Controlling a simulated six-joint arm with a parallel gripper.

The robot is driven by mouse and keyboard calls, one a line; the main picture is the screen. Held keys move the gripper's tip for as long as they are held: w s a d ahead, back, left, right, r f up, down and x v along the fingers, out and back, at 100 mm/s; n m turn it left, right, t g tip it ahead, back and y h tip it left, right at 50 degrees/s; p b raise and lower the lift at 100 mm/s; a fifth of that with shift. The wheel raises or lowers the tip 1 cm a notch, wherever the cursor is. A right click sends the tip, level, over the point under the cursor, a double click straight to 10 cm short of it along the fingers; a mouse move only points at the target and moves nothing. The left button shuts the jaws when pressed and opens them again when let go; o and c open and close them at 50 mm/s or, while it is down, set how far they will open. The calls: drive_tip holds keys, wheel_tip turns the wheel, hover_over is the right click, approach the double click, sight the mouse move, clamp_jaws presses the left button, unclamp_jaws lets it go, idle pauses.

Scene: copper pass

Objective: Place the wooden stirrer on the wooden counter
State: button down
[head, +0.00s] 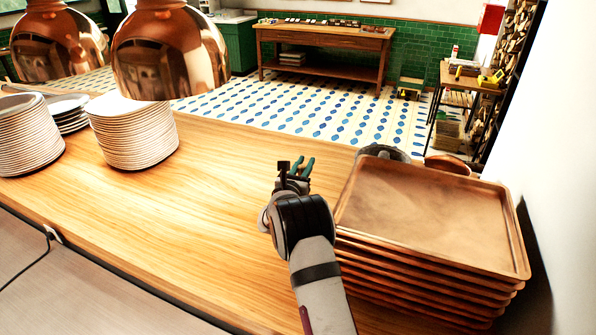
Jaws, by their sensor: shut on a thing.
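The wooden counter (215,215) runs across the middle of the head view, its light wood bare over a wide stretch. My gripper (295,168), with teal fingers, is over the counter's far part, just left of the tray stack. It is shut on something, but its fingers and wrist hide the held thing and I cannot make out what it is. I cannot pick out the wooden stirrer anywhere in the view. The gap between my gripper and the counter is hard to judge.
A stack of copper-brown trays (430,215) stands right of my arm, with a dark rounded thing (383,153) and a brown bowl (447,165) behind it. White plate stacks (133,135) (27,140) stand at left below copper lamps (168,50). The counter between is clear.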

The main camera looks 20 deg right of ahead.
drive_tip(key=shift+f, duration=1.3)
drive_tip(key=shift+f, duration=0.1)
drive_tip(key=c, duration=0.7)
unclamp_jaws()
drive_tip(key=shift+c, duration=0.2)
drive_tip(key=v, duration=1.2)
